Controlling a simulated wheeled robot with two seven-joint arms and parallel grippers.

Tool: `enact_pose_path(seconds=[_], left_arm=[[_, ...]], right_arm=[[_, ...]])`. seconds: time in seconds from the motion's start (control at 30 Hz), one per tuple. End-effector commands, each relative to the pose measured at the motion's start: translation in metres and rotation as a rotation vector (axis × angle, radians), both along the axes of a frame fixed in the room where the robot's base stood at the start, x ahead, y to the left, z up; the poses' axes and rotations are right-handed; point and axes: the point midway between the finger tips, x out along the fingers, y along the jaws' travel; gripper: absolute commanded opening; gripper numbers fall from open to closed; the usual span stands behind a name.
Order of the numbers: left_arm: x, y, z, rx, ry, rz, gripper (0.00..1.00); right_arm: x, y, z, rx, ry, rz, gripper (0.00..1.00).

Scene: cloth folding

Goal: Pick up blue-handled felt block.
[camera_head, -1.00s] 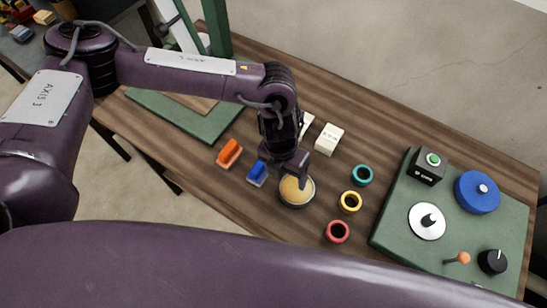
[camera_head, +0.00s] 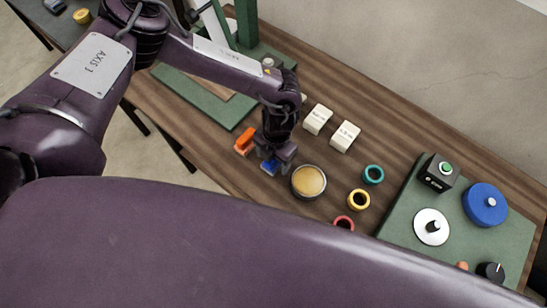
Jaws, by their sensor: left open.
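The blue-handled felt block (camera_head: 270,167) lies on the wooden table, partly hidden by my left gripper. My left gripper (camera_head: 273,157) is open, pointing down directly over or around the blue block; whether it touches the block cannot be told. An orange-handled block (camera_head: 244,143) lies just left of the gripper. My right gripper is not in view.
A round tin with a tan top (camera_head: 309,181) stands close right of the gripper. Two white blocks (camera_head: 317,119) lie behind it. Teal (camera_head: 373,174), yellow (camera_head: 359,199) and red (camera_head: 344,223) rings lie right. A green panel (camera_head: 400,213) with knobs fills the right end.

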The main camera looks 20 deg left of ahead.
Motion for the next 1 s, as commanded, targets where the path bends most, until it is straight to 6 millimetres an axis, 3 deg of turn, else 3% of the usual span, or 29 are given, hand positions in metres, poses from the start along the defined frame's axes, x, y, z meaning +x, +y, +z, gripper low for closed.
enact_pose_path(seconds=[0.13, 0.5, 0.8, 1.0], left_arm=[[0.000, 0.000, 0.000, 0.000, -0.001, 0.000, 0.68], [0.000, 0.000, 0.001, 0.000, -0.001, 0.000, 0.22], [0.001, 0.000, 0.003, -0.002, -0.002, 0.000, 0.22], [0.002, -0.001, 0.023, -0.003, -0.003, 0.000, 0.22]], right_arm=[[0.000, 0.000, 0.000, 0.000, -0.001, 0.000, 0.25], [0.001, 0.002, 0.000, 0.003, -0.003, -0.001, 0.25], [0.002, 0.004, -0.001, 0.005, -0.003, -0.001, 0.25], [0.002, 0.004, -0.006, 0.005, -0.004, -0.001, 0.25]])
